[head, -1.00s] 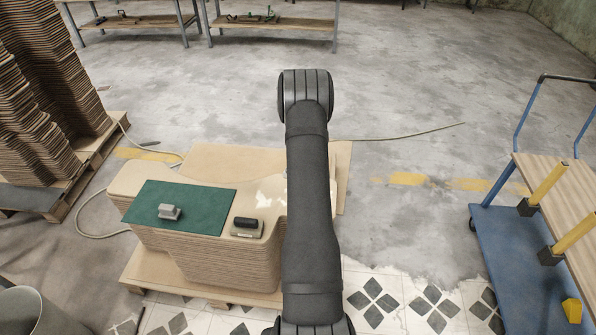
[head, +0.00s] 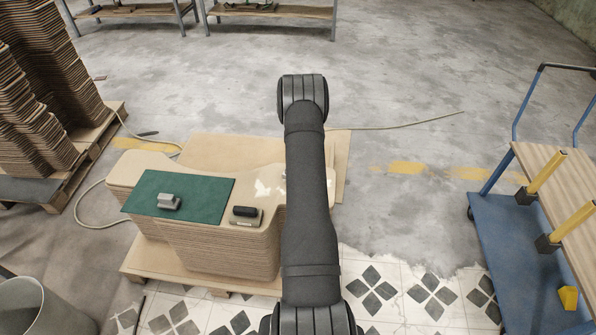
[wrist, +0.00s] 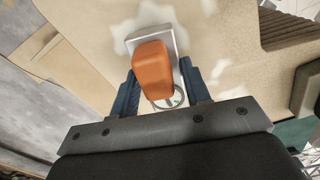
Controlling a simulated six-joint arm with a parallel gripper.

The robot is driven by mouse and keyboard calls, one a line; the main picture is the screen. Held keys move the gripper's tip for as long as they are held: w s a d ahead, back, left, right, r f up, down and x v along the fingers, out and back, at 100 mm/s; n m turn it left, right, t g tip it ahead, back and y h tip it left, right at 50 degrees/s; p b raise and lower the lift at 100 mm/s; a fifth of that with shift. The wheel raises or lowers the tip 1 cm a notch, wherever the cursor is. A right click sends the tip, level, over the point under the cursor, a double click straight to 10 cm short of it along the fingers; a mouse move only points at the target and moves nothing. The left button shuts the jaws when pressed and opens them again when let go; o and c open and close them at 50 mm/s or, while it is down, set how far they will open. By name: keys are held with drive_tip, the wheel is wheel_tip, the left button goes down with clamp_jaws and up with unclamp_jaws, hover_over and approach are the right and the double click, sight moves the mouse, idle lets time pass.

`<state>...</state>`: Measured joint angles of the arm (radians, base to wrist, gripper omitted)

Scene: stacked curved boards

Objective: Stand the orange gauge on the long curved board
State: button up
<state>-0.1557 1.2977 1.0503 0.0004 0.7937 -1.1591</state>
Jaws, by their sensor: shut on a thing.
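The orange gauge (wrist: 153,70) shows in the wrist view as a rounded orange block with a grey metal plate (wrist: 169,37) at its far end. My gripper (wrist: 159,80) is shut on it, with one blue finger on each side. The pale long curved board (head: 150,165) tops a stack in the head view, and its surface (wrist: 225,60) lies under the gauge in the wrist view. I cannot tell whether the gauge touches the board. In the head view my arm hides the gauge, my gripper and the board's right end.
A green mat (head: 205,205) on the board bears a grey block (head: 168,201). A black-handled tool (head: 245,216) sits beside the mat. A blue trolley (head: 500,235) stands right, stacked boards (head: 40,110) left, and a bucket (head: 40,310) at lower left.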

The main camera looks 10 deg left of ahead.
drive_tip(key=shift+f, duration=0.45)
idle(0.5)
drive_tip(key=o, duration=1.2)
wheel_tip(320, 180, up, 17)
drive_tip(key=shift+r, duration=0.2)
wheel_tip(320, 180, down, 18)
drive_tip(key=shift+r, duration=0.25)
idle(0.3)
